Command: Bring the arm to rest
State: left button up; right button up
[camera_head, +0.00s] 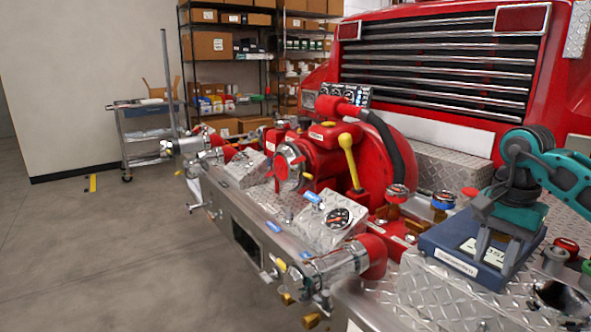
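My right arm comes in from the right edge, teal and black, and bends down at its wrist. My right gripper (496,254) points down over a dark blue box-like unit (450,249) with a white label along its front edge. Its two grey fingers stand apart, with the unit's pale top plate showing between them. I cannot tell whether the fingertips touch the unit. No held thing shows between them. My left gripper is not in view.
The red pump (315,150) with a yellow-knobbed lever (348,158) and a gauge (339,217) fills the middle. The truck grille (440,75) stands behind. Shelves (225,60) and a grey cart (143,130) are at the back left.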

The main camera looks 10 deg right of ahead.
jog(key=a+f+m+y, duration=0.1)
jog(key=a+f+y, duration=0.3)
jog(key=a, duration=0.5)
jog(key=a+f+m+y, duration=0.1)
jog(key=a+f+y, duration=0.25)
jog(key=a, duration=0.45)
jog(key=s+a+r+m+t+y, duration=0.25)
jog(key=a+m+t+y, duration=0.45)
jog(key=a+m+y, duration=0.65)
jog(key=s+d+f+m+t+h, duration=0.1)
jog(key=d+f+m+t+h, duration=0.25)
jog(key=m, duration=0.65)
jog(key=a+f+m+t+h, duration=0.1)
jog(key=f+m+t+h, duration=0.25)
jog(key=m+h, duration=0.4)
jog(key=s+d+f+m+t+h, duration=0.1)
jog(key=d+f+m+t+h, duration=0.2)
jog(key=m, duration=0.8)
jog(key=s+d+f+m+g+h, duration=0.1)
jog(key=s+f+m+g+h, duration=0.1)
jog(key=s+f+m, duration=0.3)
jog(key=s+d+f+m+g+h+p, duration=0.1)
jog(key=s+f+m+g+h, duration=0.2)
jog(key=s+f+m, duration=0.3)
notch_tip(320, 180, down, 4)
jog(key=shift+s+d+m+g, duration=0.15)
jog(key=shift+d+m+g, duration=0.2)
jog(key=shift+m+g, duration=0.45)
